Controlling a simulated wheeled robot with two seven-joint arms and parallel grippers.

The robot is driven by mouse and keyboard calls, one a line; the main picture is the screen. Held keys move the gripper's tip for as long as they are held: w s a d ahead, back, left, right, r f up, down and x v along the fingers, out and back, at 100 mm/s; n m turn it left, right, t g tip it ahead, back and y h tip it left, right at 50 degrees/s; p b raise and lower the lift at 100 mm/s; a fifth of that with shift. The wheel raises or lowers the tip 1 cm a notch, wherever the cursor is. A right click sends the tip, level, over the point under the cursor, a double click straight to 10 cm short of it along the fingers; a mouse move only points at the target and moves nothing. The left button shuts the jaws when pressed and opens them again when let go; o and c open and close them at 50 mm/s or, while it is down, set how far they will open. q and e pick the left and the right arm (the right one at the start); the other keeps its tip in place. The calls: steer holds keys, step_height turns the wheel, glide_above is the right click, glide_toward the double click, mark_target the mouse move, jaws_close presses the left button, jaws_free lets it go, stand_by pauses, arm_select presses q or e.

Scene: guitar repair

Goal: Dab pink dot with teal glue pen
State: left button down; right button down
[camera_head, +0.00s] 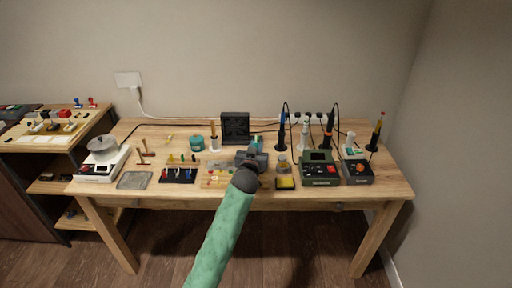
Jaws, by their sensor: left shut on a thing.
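My left arm comes in from the bottom, and its dark gripper (254,155) is over the middle of the workbench. It is shut on a small teal object (256,142), seemingly the teal glue pen, which shows just beyond the fingers. Most of the pen is hidden by the gripper. A pale board (212,180) with small coloured marks lies just left of the gripper, partly covered by my arm. I cannot make out a pink dot at this size. My right gripper is not in view.
The wooden workbench (145,193) holds a teal jar (196,143), a dark fan box (235,127), a glass jar (282,163), a yellow sponge tray (285,184), and a green soldering station (320,170). A white scale (101,163) stands left. Bare wood lies along the front edge.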

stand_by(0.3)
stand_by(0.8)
arm_select(q)
steer(key=shift+f, duration=0.55)
steer(key=shift+f, duration=0.2)
stand_by(0.4)
stand_by(0.7)
stand_by(0.5)
